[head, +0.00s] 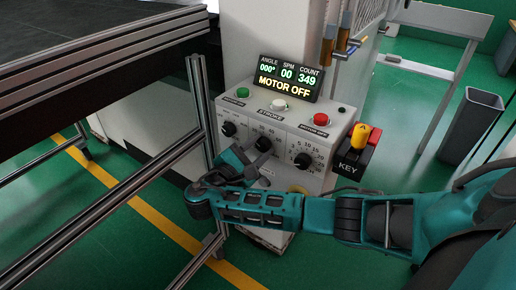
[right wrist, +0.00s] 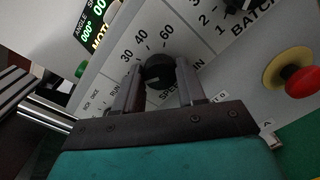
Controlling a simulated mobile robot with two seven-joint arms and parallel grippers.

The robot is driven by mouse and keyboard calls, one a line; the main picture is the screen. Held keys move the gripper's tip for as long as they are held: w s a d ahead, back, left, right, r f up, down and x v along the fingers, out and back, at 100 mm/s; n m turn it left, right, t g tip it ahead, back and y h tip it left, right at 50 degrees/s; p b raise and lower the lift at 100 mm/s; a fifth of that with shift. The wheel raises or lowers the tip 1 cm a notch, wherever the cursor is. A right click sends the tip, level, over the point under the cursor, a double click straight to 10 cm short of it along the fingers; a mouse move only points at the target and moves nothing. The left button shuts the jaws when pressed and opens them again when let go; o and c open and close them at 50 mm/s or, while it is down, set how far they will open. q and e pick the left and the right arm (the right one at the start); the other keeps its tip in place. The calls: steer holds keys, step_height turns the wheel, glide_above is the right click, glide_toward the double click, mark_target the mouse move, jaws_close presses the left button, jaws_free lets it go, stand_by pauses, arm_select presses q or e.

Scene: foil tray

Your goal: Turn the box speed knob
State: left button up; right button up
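The grey control box (head: 225,113) faces me, with dark knobs on its sloped front. The speed knob (right wrist: 158,72) is black, with the numbers 30, 40 and 60 around it in the right wrist view. In the head view the speed knob (head: 263,144) is the middle one, just beyond my gripper. My right gripper (right wrist: 157,85) is open, its two fingers on either side of the speed knob with small gaps showing. In the head view my right gripper (head: 252,158) comes in from the right and covers the lower front of the box. My left gripper is not in view.
A display (head: 288,78) on top reads MOTOR OFF. Other knobs sit left (head: 228,129) and right (head: 302,160) of the speed knob. A red mushroom button (right wrist: 300,81) and a red-yellow key switch (head: 359,138) are near. A metal frame post (head: 201,105) stands close at left.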

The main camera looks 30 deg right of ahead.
steer(key=c, duration=0.5)
steer(key=m, duration=0.3)
steer(key=shift+f+m, duration=0.1)
steer(key=shift+m, duration=0.3)
steer(key=shift+m+y+b, duration=0.3)
steer(key=shift+m+b, duration=0.05)
steer(key=shift+m, duration=1.55)
steer(key=o, duration=1)
steer(key=shift+o, duration=0.2)
steer(key=v, duration=1.3)
steer(key=shift+b, duration=0.35)
